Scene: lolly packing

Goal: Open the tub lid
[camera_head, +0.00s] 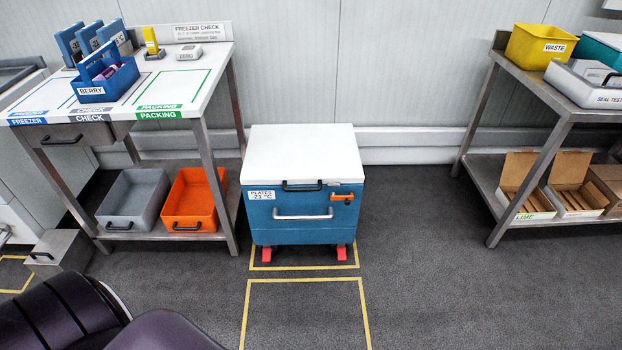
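The blue tub (285,235) stands on the floor against the back wall, between the two tables. Its white lid (300,155) lies flat on top and looks closed. A black handle (301,186) is at the lid's front edge. A silver bar handle (303,215) is on the tub's front. An orange latch (342,198) is at the upper right of the front. A label reading "PLATED -21 °C" (262,194) is at the upper left. Neither of my grippers is in view.
A freezer-check table (205,90) with a blue BERRY carrier (108,80) stands left. A grey bin (133,200) and orange bin (196,200) sit below. A shelf table (520,78) with a yellow WASTE bin (540,46) stands right. Floor before the tub is clear, with yellow markings (305,281).

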